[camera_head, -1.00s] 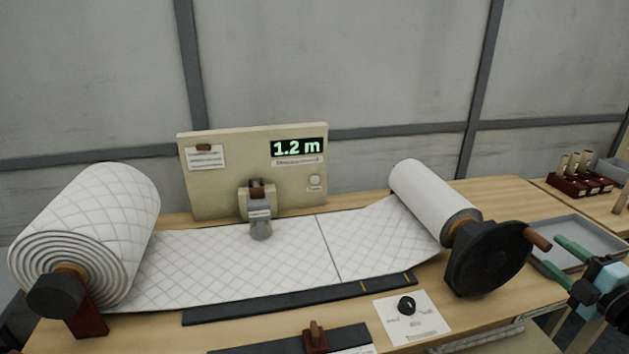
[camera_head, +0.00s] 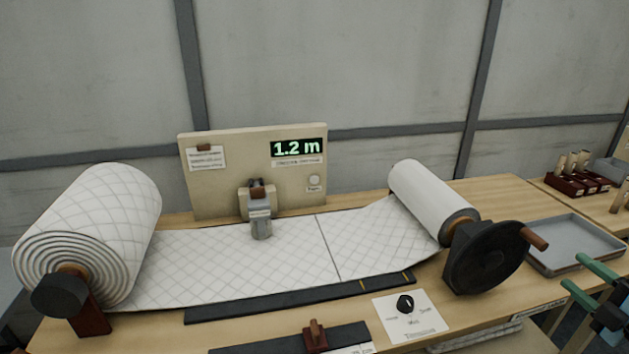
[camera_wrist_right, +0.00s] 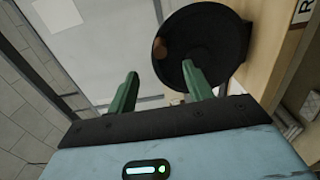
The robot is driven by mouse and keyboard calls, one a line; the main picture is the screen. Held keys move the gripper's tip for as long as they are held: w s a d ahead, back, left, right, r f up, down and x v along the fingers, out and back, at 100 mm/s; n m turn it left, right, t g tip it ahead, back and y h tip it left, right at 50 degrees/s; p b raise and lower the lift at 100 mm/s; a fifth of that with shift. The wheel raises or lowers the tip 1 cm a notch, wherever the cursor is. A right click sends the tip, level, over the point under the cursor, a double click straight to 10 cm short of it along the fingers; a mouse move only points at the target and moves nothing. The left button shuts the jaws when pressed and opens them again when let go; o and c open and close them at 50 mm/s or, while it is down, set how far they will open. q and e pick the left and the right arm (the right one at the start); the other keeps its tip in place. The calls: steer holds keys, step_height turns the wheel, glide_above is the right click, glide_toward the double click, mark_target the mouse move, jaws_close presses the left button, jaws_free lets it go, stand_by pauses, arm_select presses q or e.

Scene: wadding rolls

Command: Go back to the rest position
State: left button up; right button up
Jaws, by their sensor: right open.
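My right gripper (camera_head: 588,279) is at the lower right edge of the head view, with two green fingers. It is open and empty, apart from the black crank wheel (camera_head: 487,258) and its brown handle (camera_head: 535,239). In the right wrist view the two fingers (camera_wrist_right: 162,88) are spread, with the wheel (camera_wrist_right: 215,45) beyond them. My left gripper is not in view. A quilted white wadding roll (camera_head: 98,225) stands at the left. Its sheet (camera_head: 240,262) runs flat to a smaller roll (camera_head: 430,200) at the right. The display (camera_head: 297,147) reads 1.2 m.
A grey tray (camera_head: 575,243) lies right of the wheel, close to my right gripper. A dial card (camera_head: 410,316) and a dark strip with a brown knob (camera_head: 315,335) lie along the front. A dark red rack (camera_head: 577,180) stands at the back right.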

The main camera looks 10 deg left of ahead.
steer(key=s+a+f+m+g+h, duration=0.1)
steer(key=s+a+f+m, duration=0.35)
steer(key=f, duration=0.35)
steer(key=s+a+f+m+h, duration=0.1)
steer(key=s+a+f+m, duration=0.2)
steer(key=s+f, duration=0.3)
steer(key=s+a+f+m+g+h, duration=0.1)
steer(key=s+a+f+m, duration=0.2)
steer(key=f, duration=0.6)
steer(key=s+a+f+m+g+h, duration=0.1)
steer(key=s+a+f+m+g, duration=0.2)
steer(key=s, duration=0.9)
steer(key=s+a+f+m+g+h, duration=0.1)
steer(key=s+a+f+m+g, duration=0.1)
steer(key=s+a+f+m, duration=0.5)
steer(key=s+f, duration=0.2)
steer(key=s, duration=0.3)
steer(key=shift+a+g, duration=0.25)
steer(key=shift+g, duration=0.15)
steer(key=shift+c, duration=1.3)
steer(key=shift+w+a, duration=0.1)
steer(key=shift+w, duration=0.05)
steer(key=shift+c, duration=0.3)
